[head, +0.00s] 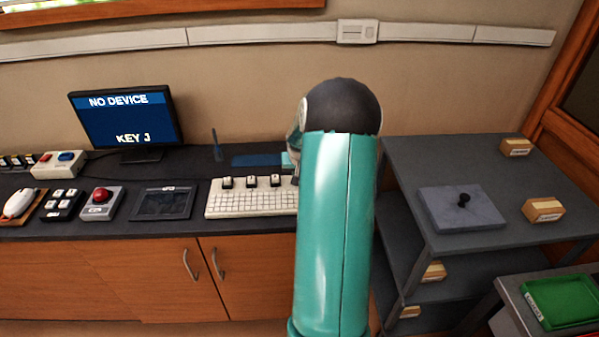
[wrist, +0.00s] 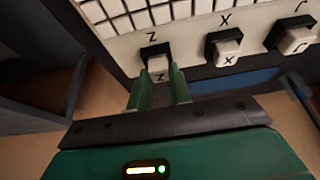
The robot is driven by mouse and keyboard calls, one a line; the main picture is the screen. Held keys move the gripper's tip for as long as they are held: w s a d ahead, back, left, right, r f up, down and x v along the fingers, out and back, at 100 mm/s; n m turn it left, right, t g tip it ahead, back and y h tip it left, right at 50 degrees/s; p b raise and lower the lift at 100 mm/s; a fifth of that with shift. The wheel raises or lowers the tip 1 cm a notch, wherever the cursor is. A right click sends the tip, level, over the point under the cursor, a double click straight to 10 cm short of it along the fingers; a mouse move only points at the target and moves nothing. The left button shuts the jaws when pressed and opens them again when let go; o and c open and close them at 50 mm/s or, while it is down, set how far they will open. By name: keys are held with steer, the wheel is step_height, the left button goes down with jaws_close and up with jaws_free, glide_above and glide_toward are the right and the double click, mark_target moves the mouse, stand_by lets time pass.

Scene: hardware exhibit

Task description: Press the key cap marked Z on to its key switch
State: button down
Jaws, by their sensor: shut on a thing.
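The white key cap marked Z (wrist: 158,70) is between the two fingertips of my gripper (wrist: 160,82) in the wrist view. My gripper is shut on it. The cap lies over the near part of a black key switch (wrist: 155,50), below the letter Z printed on the pale keyboard (wrist: 120,40). I cannot tell whether the cap touches the switch or is seated on it. In the head view my arm hides most of the gripper, at the right end of the keyboard (head: 250,205); the Z cap is hidden there.
Capped switches marked X (wrist: 228,50) and C (wrist: 298,40) stand right of the Z switch in the wrist view. In the head view, a monitor (head: 125,115) reads "NO DEVICE". A dark pad (head: 162,203) lies left of the keyboard; a grey shelf unit (head: 400,165) stands right.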

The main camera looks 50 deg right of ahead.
steer(key=shift+f, duration=0.1)
steer(key=c, duration=0.7)
jaws_free()
steer(key=shift+r, duration=3.55)
